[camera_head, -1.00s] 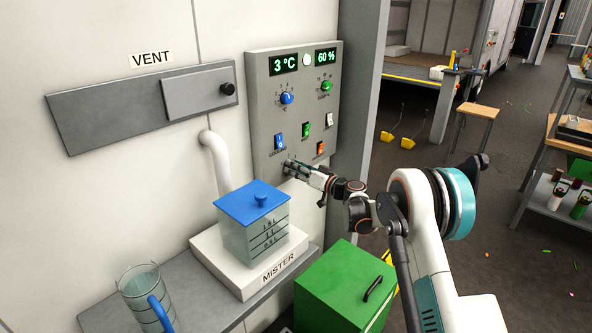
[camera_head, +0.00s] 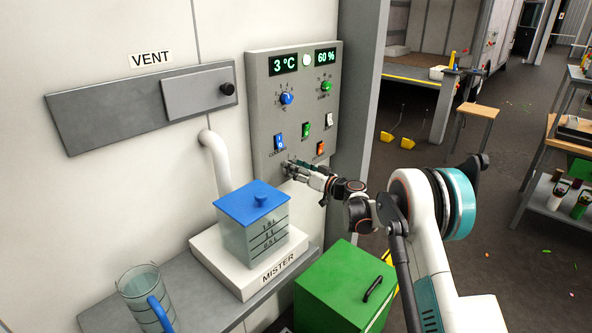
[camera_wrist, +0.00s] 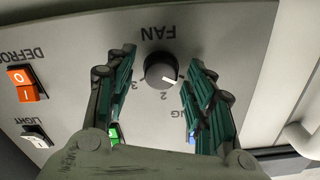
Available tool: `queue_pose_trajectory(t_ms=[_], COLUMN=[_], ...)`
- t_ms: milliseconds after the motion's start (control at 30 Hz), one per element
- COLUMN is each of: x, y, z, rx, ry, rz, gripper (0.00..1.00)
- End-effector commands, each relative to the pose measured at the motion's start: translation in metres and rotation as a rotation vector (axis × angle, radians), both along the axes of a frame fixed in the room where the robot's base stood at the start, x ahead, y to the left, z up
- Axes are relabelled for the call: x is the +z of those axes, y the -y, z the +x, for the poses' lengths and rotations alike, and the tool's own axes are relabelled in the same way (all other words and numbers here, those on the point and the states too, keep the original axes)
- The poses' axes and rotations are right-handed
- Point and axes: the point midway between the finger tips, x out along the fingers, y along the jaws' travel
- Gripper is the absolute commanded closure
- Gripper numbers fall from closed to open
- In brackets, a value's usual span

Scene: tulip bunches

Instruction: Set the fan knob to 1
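The fan knob (camera_wrist: 161,70) is a round dark dial under the FAN label on the grey control panel (camera_head: 263,105). In the wrist view the panel appears upside down. The knob's white mark points to the lower right, off the printed 2; the 3 is at the left and no 1 is visible there. My gripper (camera_wrist: 161,58) is open, with one finger on each side of the knob and gaps between.
The panel also carries a blue knob (camera_head: 287,98), a green knob (camera_head: 326,86), and several switches, including an orange defrost switch (camera_wrist: 26,84). The mister (camera_head: 255,225) stands below left, and a green box (camera_head: 345,288) below right.

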Motion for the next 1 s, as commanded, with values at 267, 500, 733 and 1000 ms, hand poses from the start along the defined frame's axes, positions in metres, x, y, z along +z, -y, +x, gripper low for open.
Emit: queue_pose_trajectory(t_ms=[267, 500, 733, 1000], x=[0.000, 0.000, 0.000, 0.000], y=[0.001, 0.026, 0.063, 0.090], z=[-0.001, -0.019, -0.048, -0.070], rx=[0.000, -0.001, -0.002, 0.000], ry=[-0.001, -0.001, -0.001, -0.001], rz=[0.001, 0.000, 0.001, 0.001], gripper=[0.51, 0.51, 0.51, 0.51])
